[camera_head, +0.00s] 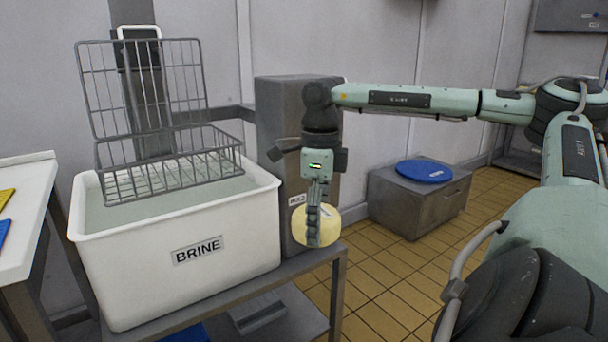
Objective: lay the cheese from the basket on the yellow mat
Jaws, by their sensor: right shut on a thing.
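A pale yellow round cheese (328,229) hangs in my right gripper (316,234), which is shut on it. The gripper points down, to the right of the brine tub, over the right end of the metal stand. The gripper's fingers hide part of the cheese. The wire basket (168,172) is at the top of the brine tub, its lid raised, and I see no cheese in it. A yellow mat (6,197) shows only as a corner on the white table at the left edge. My left gripper is not in view.
The white tub marked BRINE (190,285) stands on a metal stand (318,256). A grey cabinet (275,130) is behind the gripper. The white table (30,180) also holds a blue mat (3,232). A blue disc (424,171) lies on a low grey box (415,208). Tiled floor is clear at right.

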